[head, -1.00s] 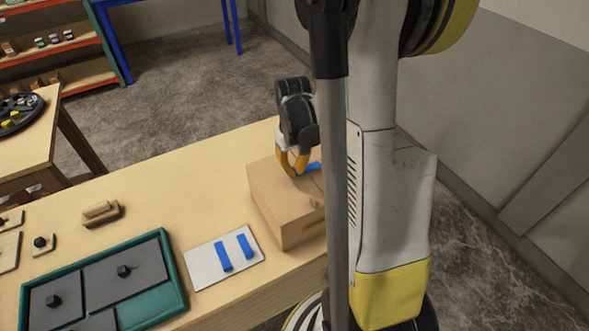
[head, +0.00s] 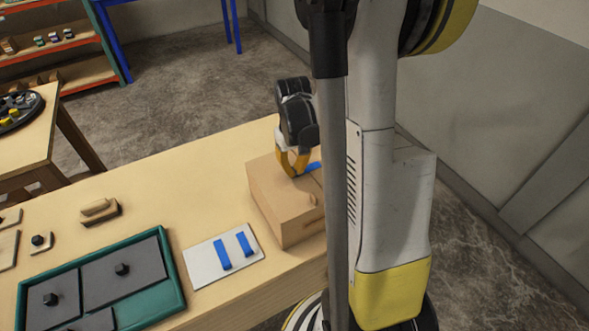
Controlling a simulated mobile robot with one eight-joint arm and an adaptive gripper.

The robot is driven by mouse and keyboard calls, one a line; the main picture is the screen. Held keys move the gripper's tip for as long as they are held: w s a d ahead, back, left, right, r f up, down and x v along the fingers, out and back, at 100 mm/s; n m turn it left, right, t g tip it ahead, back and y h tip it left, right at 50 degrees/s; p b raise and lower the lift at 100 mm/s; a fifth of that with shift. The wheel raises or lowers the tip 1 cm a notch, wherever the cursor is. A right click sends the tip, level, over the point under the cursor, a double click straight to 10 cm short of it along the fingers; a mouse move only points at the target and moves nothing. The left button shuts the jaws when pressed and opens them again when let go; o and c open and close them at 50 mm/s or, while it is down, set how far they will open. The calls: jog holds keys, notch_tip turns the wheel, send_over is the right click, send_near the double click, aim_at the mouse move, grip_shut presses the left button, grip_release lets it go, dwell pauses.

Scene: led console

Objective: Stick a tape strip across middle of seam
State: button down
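A closed cardboard-coloured box (head: 275,200) stands on the wooden table, partly hidden on its right by my own column and arm. My gripper (head: 294,172) points down with its yellow fingers at the top of the box. A blue tape strip (head: 313,167) shows at the box top just right of the fingers. I cannot tell whether the fingers hold it or how it lies on the seam. Two more blue strips, a left one (head: 222,254) and a right one (head: 244,244), lie on a white card (head: 203,272) left of the box.
A teal tray (head: 176,283) with dark knobbed plates lies at the front left of the table (head: 190,185). A wooden block with a handle (head: 100,211) and small knobbed pieces lie behind it. The tabletop between these and the box is clear.

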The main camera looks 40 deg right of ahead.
jog(key=shift+f, duration=0.2)
jog(key=c, duration=1.5)
grip_release()
jog(key=shift+c, duration=0.2)
notch_tip(320, 180, up, 12)
jog(key=s+a+n+t+b, duration=0.1)
jog(key=s+a+t+b, duration=0.1)
jog(key=a, duration=0.8)
jog(key=s+a+n+t+b, duration=0.1)
jog(key=s+a+t+b, duration=0.2)
jog(key=a, duration=0.8)
jog(key=shift+s+a+r+n+t, duration=0.3)
jog(key=shift+s+t, duration=0.4)
jog(key=shift+t, duration=0.4)
